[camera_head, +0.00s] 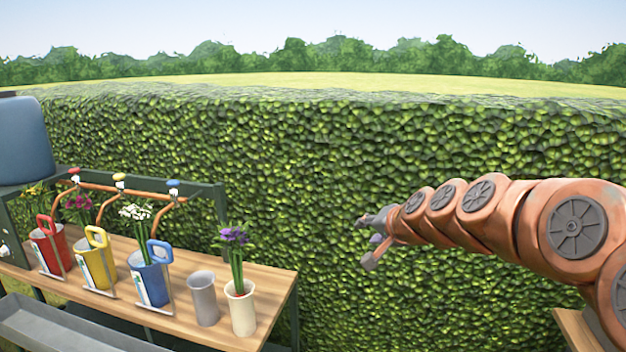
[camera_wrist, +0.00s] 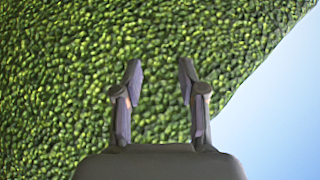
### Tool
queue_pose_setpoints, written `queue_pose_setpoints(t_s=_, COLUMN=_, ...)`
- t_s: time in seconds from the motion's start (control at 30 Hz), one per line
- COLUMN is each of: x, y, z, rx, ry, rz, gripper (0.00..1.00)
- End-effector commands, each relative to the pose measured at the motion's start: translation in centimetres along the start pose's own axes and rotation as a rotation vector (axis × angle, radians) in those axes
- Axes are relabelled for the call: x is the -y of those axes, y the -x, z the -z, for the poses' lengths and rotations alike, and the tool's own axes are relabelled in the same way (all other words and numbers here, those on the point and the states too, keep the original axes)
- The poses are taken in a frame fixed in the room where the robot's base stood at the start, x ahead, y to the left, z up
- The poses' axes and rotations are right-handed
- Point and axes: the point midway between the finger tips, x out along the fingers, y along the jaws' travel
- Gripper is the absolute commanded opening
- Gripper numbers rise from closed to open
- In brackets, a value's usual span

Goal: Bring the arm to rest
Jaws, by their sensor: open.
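My gripper (camera_head: 370,240) is at the end of my orange arm, which reaches in from the right in the head view. It points left, in front of the hedge and to the right of the wooden bench, clear of everything on it. In the wrist view my gripper (camera_wrist: 160,75) has its two fingers spread apart. Nothing is between them, only the hedge (camera_wrist: 60,80) behind and a strip of sky on the right.
A wooden bench (camera_head: 190,325) on the left holds a red bucket (camera_head: 48,248), yellow bucket (camera_head: 97,268), blue bucket (camera_head: 150,280), grey cup (camera_head: 203,298) and cream cup (camera_head: 241,308) with purple flowers. A grey trough (camera_head: 60,330) lies in front. Orange pipes with taps stand behind the buckets.

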Motion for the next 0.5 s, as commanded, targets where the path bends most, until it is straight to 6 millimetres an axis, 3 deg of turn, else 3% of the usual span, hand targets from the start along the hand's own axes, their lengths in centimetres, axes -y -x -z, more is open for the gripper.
queue_pose_setpoints(t_s=0.03, x=0.7, y=2.1, z=-1.9, rx=0.06, ry=0.054, rz=-0.024, gripper=0.41)
queue_pose_setpoints(t_s=0.17, x=-0.6, y=6.3, z=-7.9, rx=0.233, ry=0.18, rz=-0.108, gripper=0.41)
queue_pose_setpoints(t_s=0.3, x=-3.3, y=11.8, z=-13.6, rx=0.414, ry=0.298, rz=-0.219, gripper=0.41)
queue_pose_setpoints(t_s=0.5, x=-8.7, y=21.0, z=-19.7, rx=0.657, ry=0.418, rz=-0.407, gripper=0.41)
